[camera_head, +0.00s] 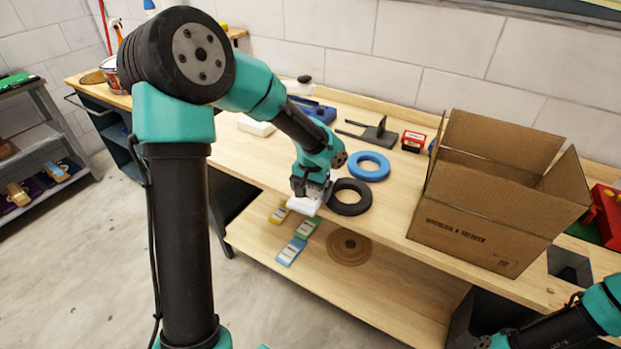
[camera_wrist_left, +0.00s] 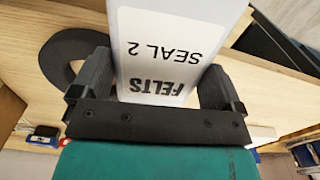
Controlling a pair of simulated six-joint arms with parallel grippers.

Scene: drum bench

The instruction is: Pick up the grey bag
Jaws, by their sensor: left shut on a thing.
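The grey bag (camera_head: 304,206) is pale, almost white, and hangs in my left gripper (camera_head: 311,190) at the front edge of the bench. In the left wrist view the bag (camera_wrist_left: 165,50) stands between the two black fingers of the gripper (camera_wrist_left: 155,78), which is shut on it. Its label reads "FELTS SEAL 2", upside down in that view. My right gripper (camera_head: 494,341) only just shows at the bottom right of the head view, and its fingers cannot be made out.
Yellow (camera_head: 279,213), green (camera_head: 306,228) and blue (camera_head: 291,251) packets lie on the lower shelf (camera_head: 390,290). A black ring (camera_head: 350,209) and a blue ring (camera_head: 369,153) lie on the bench. An open cardboard box (camera_head: 470,225) stands to the right.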

